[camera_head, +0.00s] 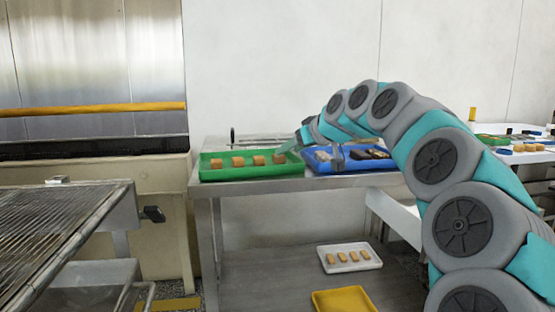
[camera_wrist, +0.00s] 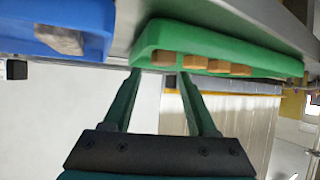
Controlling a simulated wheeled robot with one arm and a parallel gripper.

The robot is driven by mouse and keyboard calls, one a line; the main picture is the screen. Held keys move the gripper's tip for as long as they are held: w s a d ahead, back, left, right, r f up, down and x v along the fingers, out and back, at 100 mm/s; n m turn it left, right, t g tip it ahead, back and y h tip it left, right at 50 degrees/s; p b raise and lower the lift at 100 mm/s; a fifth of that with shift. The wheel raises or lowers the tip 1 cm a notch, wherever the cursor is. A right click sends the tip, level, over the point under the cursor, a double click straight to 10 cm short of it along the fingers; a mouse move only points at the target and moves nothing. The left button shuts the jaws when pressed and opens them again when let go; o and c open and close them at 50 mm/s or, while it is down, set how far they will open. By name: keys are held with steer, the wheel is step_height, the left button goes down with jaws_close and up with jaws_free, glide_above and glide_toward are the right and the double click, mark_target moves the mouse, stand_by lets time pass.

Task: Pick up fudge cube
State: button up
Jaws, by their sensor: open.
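A green tray (camera_head: 252,175) on the steel table holds a row of several brown fudge cubes (camera_head: 238,162). My gripper (camera_head: 288,149) is at the tray's right end, close to the rightmost cube (camera_head: 279,158) and partly in front of it. In the wrist view the two fingers of my gripper (camera_wrist: 160,74) are apart with nothing held between them. The nearest fudge cube (camera_wrist: 169,59) lies beyond the fingertips, roughly in line with the gap, inside the green tray (camera_wrist: 215,42). Whether a finger touches the tray rim I cannot tell.
A blue tray (camera_head: 320,168) with dark pieces stands right beside the green one. On the lower shelf are a white tray (camera_head: 333,267) of pale bars and a yellow tray (camera_head: 345,302). A wire mesh conveyor (camera_head: 45,230) stands at left, a wall behind.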

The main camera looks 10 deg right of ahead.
mark_target(282, 156)
steer(key=x, duration=0.5)
steer(key=shift+a+p, duration=0.15)
steer(key=shift+p, duration=0.15)
steer(key=shift+c, duration=0.2)
steer(key=c, duration=0.8)
